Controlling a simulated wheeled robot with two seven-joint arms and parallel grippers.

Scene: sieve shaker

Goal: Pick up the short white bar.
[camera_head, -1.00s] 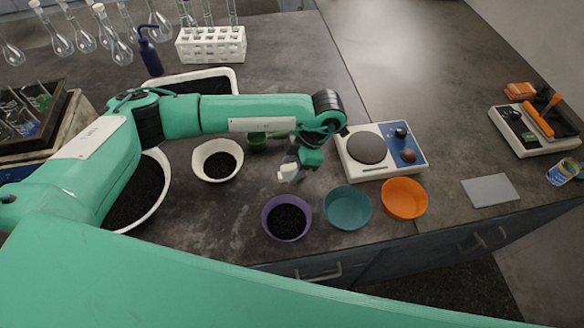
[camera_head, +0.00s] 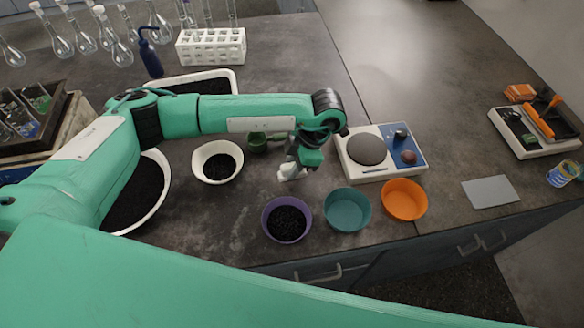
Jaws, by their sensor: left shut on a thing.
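My left gripper (camera_head: 292,172) hangs over the dark bench, behind the purple bowl and left of the hotplate. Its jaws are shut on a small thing. A small white piece, apparently the short white bar (camera_head: 290,174), shows at the fingertips. It is too small to tell its full shape or where the fingers end and it begins. I cannot tell whether it touches the bench. My right gripper is not in view.
A purple bowl (camera_head: 287,235) of dark grains, a teal bowl (camera_head: 348,225) and an orange bowl (camera_head: 403,215) stand along the front edge. A white bowl (camera_head: 200,165) is left of the gripper. The hotplate (camera_head: 385,172) stands to its right.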

